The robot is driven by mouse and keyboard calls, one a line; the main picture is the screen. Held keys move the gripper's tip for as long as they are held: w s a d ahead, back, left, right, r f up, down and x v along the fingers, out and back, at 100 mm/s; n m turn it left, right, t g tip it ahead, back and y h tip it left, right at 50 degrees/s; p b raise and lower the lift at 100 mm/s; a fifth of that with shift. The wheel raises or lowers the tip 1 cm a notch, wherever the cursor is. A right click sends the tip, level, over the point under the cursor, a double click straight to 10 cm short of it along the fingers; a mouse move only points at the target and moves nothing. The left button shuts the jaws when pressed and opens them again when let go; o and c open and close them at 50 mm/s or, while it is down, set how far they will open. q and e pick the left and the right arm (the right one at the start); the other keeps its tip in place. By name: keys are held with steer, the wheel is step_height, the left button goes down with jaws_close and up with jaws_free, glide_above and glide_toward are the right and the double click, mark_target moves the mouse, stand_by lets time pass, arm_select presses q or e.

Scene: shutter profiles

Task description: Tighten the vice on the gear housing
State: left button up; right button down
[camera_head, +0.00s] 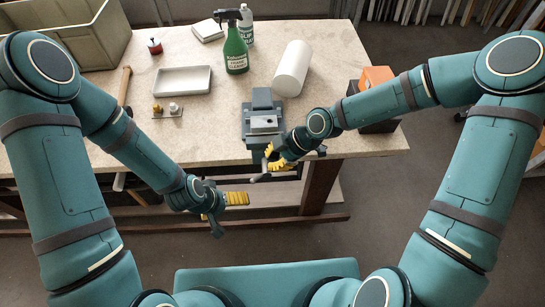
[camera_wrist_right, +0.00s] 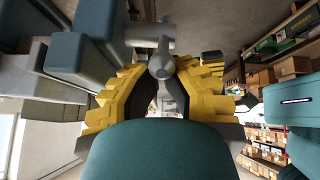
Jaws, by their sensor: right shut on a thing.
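The blue-grey vice (camera_head: 262,98) stands at the front edge of the workbench. The gear housing (camera_head: 264,122), a small grey block with a dark hole on top, sits at its jaws; I cannot tell how tightly. The vice handle (camera_head: 261,177) hangs at the front, beyond the bench edge. My right gripper (camera_head: 274,161) is shut on the handle. In the right wrist view its yellow fingers stand on both sides of the rounded grey handle (camera_wrist_right: 161,64). My left gripper (camera_head: 237,198) is in front of the bench, apart from the vice, its fingers seen side-on.
The workbench (camera_head: 215,145) carries a spray bottle (camera_head: 236,52), a white roll (camera_head: 293,68), a white tray (camera_head: 182,80) and small fittings (camera_head: 168,109). A hammer (camera_head: 125,86) lies left, partly behind my left arm. An orange-and-dark box (camera_head: 375,78) stands by my right forearm.

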steer(key=shift+d+f+y, duration=0.25)
steer(key=shift+d+y, duration=0.3)
steer(key=shift+y, duration=0.35)
steer(key=shift+d+f+y+b, duration=0.3)
steer(key=shift+d+y, duration=0.1)
steer(key=shift+y, duration=0.5)
steer(key=shift+d+f+y+b, duration=0.35)
steer(key=shift+y+b, duration=0.55)
steer(key=shift+b, duration=0.35)
steer(key=shift+d+f+y+b, duration=0.35)
steer(key=shift+y+b, duration=0.55)
steer(key=shift+b, duration=0.3)
steer(key=shift+d+f+y+b, duration=0.2)
steer(key=shift+y+b, duration=0.3)
steer(key=shift+b, duration=0.45)
stand_by(0.5)
